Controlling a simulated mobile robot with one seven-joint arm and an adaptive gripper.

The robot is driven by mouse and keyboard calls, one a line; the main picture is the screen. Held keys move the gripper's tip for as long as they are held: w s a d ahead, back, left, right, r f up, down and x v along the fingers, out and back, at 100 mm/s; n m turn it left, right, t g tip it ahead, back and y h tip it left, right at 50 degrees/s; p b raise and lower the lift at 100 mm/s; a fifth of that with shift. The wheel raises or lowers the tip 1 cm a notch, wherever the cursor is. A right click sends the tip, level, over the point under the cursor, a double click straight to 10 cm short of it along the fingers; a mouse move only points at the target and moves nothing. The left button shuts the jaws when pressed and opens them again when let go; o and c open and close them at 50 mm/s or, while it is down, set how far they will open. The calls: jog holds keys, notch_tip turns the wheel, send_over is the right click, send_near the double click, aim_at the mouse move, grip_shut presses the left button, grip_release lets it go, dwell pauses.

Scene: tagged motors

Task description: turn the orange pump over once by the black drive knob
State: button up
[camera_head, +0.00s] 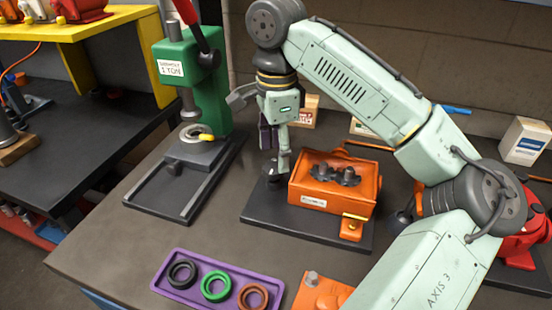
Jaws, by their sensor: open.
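The orange pump (335,188) sits on a dark base plate (290,226) on the workbench. Its open top shows dark gears (337,174), and a white label is on its front. The black drive knob (271,180) stands low at the pump's left side, partly hidden by my gripper. My gripper (275,160) points down, open, with its fingers just above or around the knob. I cannot tell whether they touch it.
A green press (190,80) with a red lever stands left of the pump. A purple tray (215,287) with black, green and brown rings lies in front. A white box (525,140) and red equipment (520,232) stand at the right. Bare bench lies at the front left.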

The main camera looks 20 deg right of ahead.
aim_at(276, 167)
jog(key=shift+f, duration=1.75)
jog(key=shift+c, duration=0.6)
jog(key=c, duration=1)
jog(key=shift+c, duration=0.2)
jog(key=shift+n, duration=0.3)
